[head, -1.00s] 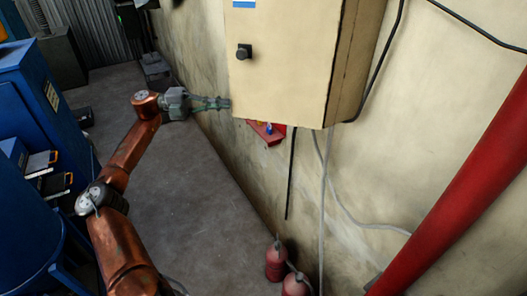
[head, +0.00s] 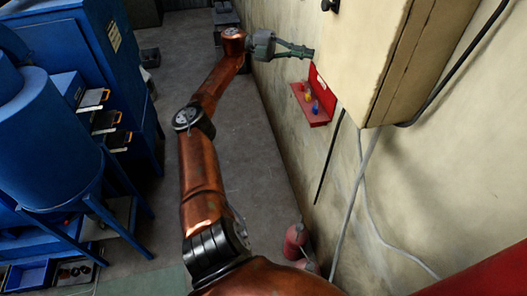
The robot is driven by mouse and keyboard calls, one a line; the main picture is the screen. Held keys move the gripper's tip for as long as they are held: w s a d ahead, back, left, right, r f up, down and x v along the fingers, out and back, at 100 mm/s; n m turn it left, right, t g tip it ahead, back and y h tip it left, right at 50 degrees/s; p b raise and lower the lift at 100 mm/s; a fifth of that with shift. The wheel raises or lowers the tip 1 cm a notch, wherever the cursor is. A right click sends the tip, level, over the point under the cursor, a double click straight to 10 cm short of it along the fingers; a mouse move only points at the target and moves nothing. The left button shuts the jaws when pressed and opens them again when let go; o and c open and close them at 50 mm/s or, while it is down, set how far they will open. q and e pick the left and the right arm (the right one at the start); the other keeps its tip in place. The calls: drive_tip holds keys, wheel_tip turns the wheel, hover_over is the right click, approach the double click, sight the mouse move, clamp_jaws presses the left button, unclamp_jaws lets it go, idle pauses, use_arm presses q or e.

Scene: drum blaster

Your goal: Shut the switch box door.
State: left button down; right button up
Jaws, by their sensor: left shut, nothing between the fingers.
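The switch box (head: 375,55) is a cream metal box on the wall at the upper right, cut off by the top of the view. A black knob (head: 331,5) sits on its front face near the top edge. A dark seam runs down its right side. I cannot tell whether the door is fully shut or slightly ajar. My left gripper (head: 311,53) is shut and empty, its fingertips beside the lower left edge of the box. I cannot tell whether they touch it. My right gripper is not in view.
A red wall shelf (head: 313,117) with small coloured items is just under the fingertips. Red extinguishers (head: 294,240) stand below by the wall. Blue machinery (head: 60,140) fills the left. A red pipe (head: 480,280) crosses the lower right. The floor (head: 255,165) between is clear.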

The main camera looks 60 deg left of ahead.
use_arm(q)
drive_tip(key=shift+w, duration=0.15)
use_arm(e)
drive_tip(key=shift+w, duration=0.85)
use_arm(q)
drive_tip(key=v, duration=0.7)
drive_tip(key=shift+a, duration=0.25)
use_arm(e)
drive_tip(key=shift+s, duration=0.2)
